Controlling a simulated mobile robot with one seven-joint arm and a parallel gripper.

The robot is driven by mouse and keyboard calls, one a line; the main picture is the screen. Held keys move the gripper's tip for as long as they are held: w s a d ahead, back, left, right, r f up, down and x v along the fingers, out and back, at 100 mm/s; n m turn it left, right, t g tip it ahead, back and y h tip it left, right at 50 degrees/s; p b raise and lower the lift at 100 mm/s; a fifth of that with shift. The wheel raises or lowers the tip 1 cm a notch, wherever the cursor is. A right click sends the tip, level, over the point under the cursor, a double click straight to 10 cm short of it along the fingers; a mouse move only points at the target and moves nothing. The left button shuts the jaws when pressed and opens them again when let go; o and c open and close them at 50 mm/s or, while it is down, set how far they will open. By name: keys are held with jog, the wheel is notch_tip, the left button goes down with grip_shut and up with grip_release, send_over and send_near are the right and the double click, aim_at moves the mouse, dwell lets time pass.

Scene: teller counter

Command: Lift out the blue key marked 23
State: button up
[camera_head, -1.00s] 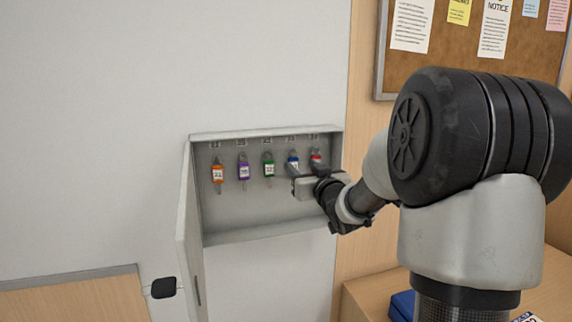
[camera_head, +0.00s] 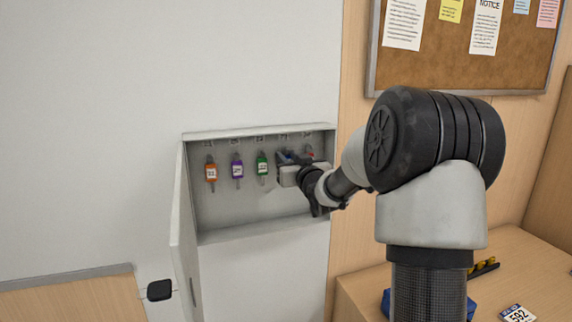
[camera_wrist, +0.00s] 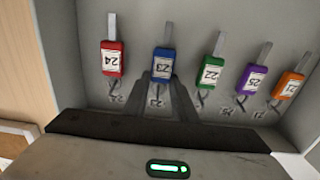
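The blue key tag marked 23 (camera_wrist: 163,63) hangs second from the left in the wrist view, where the tags appear upside down. In the head view, only a bit of its blue (camera_head: 283,157) shows behind my gripper (camera_head: 287,172). In the wrist view, my gripper (camera_wrist: 162,80) has its two dark fingers apart, one on each side of the lower end of the blue tag and its hook. I cannot tell whether the fingers touch the tag.
The red tag 24 (camera_wrist: 112,60) and green tag 22 (camera_wrist: 211,73) hang close on either side. Purple (camera_wrist: 251,80) and orange (camera_wrist: 288,86) tags hang beyond. The cabinet door (camera_head: 184,225) stands open at left.

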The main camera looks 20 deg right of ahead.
jog(key=c, duration=0.3)
jog(key=shift+r, duration=0.15)
